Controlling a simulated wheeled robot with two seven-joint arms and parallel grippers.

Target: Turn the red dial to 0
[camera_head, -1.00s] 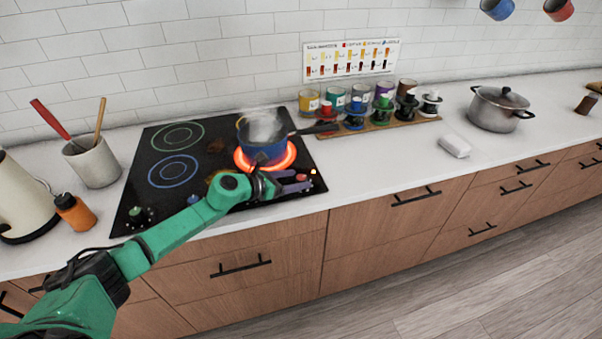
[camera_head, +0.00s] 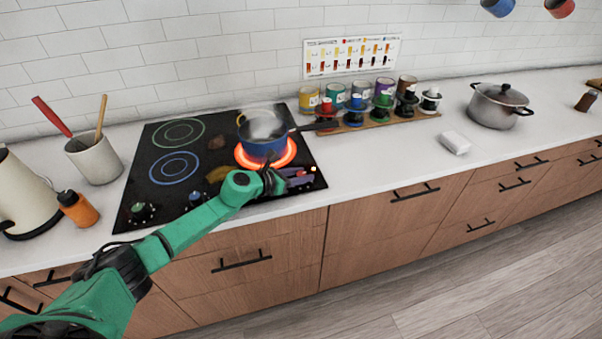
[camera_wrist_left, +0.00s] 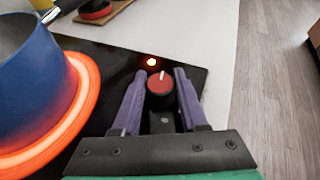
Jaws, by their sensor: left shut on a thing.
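The red dial (camera_wrist_left: 160,83) shows in the left wrist view on the right front part of the black cooktop, with a pale pointer mark on its top. My left gripper (camera_wrist_left: 160,88) has its purple fingers on both sides of the dial, shut on it. A lit orange light (camera_wrist_left: 152,62) glows just beyond the dial. In the head view my left gripper (camera_head: 303,182) is at the cooktop's right front corner and its fingers hide the dial. My right gripper is not in view.
A blue pot (camera_head: 262,145) stands on the glowing red burner (camera_head: 243,158) just behind my left gripper. The black cooktop (camera_head: 205,150) has other dials at its front left. An orange bottle (camera_head: 78,209) and a kettle (camera_head: 22,195) stand left.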

